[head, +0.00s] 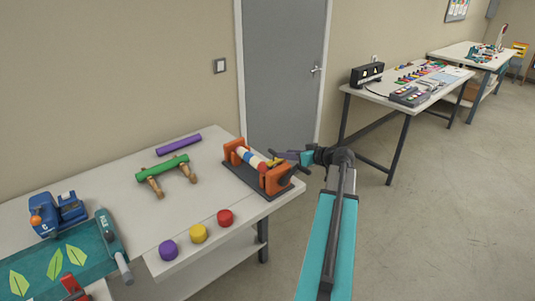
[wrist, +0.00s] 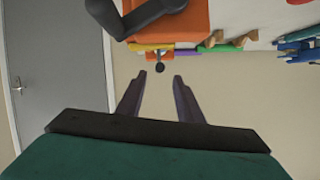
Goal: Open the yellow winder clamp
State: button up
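The winder (head: 256,168) stands at the right end of the near table. It has orange end blocks, a striped roller between them and a dark base. A small yellow part (head: 274,162), seemingly the clamp, shows by the right orange block, partly hidden near my gripper. In the wrist view, an orange block (wrist: 180,22) fills the top, with a yellow strip (wrist: 150,46) and a small dark knob (wrist: 160,68) below it. My gripper (head: 280,156) is beside the winder's right end. Its fingers (wrist: 163,78) are apart with nothing between them; the knob appears just beyond the tips.
A dark crank handle sticks out at the winder's right end. Purple, yellow and red discs (head: 198,233) lie near the table's front edge. A green roll (head: 163,167) on wooden stands is left of the winder. A grey door (head: 283,75) is behind; open floor lies right.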

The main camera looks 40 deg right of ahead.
jog(key=p+x, duration=0.5)
jog(key=x, duration=0.7)
jog(key=shift+w+f, duration=0.15)
jog(key=shift+w, duration=0.2)
jog(key=shift+c, duration=0.4)
